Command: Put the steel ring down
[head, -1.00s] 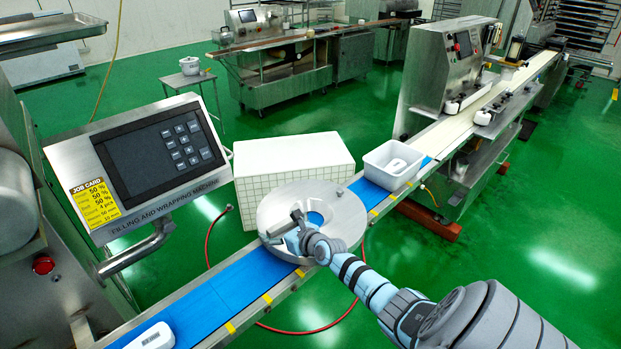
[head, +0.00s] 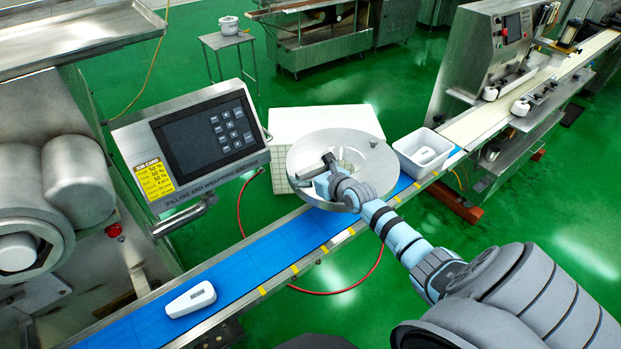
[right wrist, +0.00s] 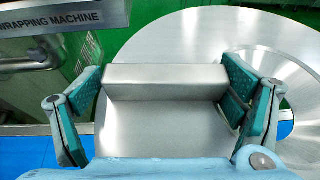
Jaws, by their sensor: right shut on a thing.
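The steel ring (head: 304,152) is a broad, flat, shiny disc with a round hole and a raised bar handle. In the head view it overlaps the blue conveyor belt and the white tiled block behind it; I cannot tell its exact height. My right gripper (head: 325,172) is shut on the ring's handle. In the right wrist view, my right gripper (right wrist: 165,85) has its teal pads at both ends of the handle, with the ring's wide steel face (right wrist: 195,38) beyond. My left gripper is not in view.
A white tub (head: 411,152) stands right of the ring. The white block (head: 290,122) is behind; the control panel (head: 190,145) is left.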

